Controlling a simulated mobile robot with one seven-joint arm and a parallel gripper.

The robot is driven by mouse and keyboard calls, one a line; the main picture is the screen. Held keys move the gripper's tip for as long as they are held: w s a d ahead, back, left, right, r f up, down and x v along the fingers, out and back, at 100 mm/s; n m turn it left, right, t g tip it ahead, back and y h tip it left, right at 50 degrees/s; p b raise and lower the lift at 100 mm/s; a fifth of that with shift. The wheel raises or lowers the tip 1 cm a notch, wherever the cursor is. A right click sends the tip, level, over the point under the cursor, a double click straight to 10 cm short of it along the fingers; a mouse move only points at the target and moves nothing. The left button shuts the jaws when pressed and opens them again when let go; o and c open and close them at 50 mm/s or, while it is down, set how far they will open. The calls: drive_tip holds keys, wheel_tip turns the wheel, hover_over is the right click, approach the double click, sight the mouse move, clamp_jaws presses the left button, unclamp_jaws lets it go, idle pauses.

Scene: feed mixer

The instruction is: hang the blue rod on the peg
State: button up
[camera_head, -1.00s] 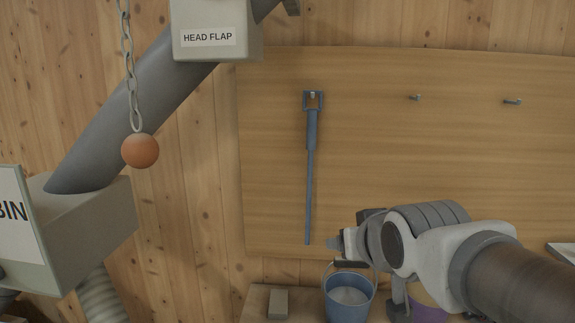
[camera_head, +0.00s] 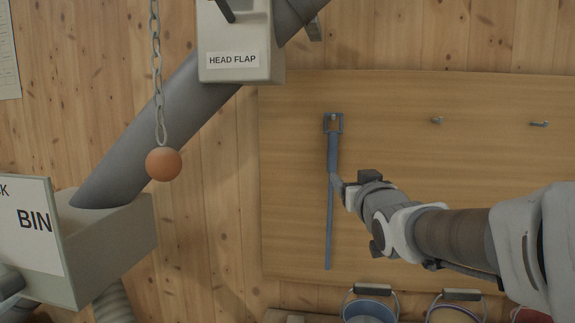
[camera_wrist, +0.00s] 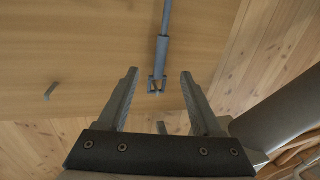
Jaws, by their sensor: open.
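The blue rod (camera_head: 331,205) hangs upright on the wooden board, its square eye at the top around a small peg (camera_head: 334,118). In the wrist view the blue rod (camera_wrist: 161,50) runs down from the top edge, with its eye between the fingertips in the picture. The wrist view shows my gripper (camera_wrist: 158,74) open, with nothing held. The rod seems to lie beyond the fingers; I cannot tell whether they touch it.
Two bare pegs stick out of the board (camera_head: 400,220) to the right, a middle peg (camera_head: 436,120) and a right peg (camera_head: 539,124). A blue bucket (camera_head: 369,311) stands below. The head flap box (camera_head: 234,40), hanging orange ball (camera_head: 163,164) and bin (camera_head: 110,250) are at left.

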sight(335, 162)
drive_tip(key=w+p, duration=0.1)
drive_tip(key=w, duration=0.8)
drive_tip(key=w+p, duration=0.1)
drive_tip(key=w, duration=0.3)
drive_tip(key=shift+w+a+p, duration=0.25)
drive_tip(key=shift+a+p, duration=0.05)
drive_tip(key=shift+p, duration=0.05)
clamp_jaws()
